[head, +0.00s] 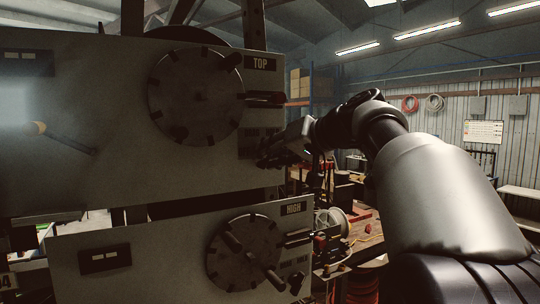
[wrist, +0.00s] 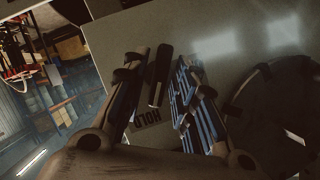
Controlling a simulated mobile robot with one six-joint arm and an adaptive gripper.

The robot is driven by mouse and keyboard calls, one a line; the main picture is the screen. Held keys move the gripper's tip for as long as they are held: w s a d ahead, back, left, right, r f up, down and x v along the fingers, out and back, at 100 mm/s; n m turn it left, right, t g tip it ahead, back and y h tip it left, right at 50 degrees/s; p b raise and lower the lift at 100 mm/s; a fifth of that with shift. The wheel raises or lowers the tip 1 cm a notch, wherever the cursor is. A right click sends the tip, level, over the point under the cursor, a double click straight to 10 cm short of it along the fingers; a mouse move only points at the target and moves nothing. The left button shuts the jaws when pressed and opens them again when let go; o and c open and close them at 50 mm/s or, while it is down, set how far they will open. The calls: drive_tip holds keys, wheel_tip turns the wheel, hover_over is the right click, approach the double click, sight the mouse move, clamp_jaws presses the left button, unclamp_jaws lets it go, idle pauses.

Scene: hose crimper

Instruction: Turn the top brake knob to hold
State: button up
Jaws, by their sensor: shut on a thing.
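The upper grey panel (head: 60,105) carries a large round disc (head: 195,97) beside a TOP label (head: 262,63). My gripper (head: 268,160) is at that panel's right edge, below and right of the disc, and hides the brake knob in the head view. In the wrist view the dark, bar-shaped top brake knob (wrist: 158,76) lies between the two fingers of my gripper (wrist: 157,88), which is shut on it. A HOLD label (wrist: 148,117) shows beside the knob. The knob's exact contact with each finger is hard to see in the dark.
A cluttered bench (head: 365,230) stands behind.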

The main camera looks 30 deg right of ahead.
drive_tip(key=shift+r, duration=0.1)
drive_tip(key=o, duration=0.8)
drive_tip(key=shift+c, duration=0.2)
drive_tip(key=v, duration=1.2)
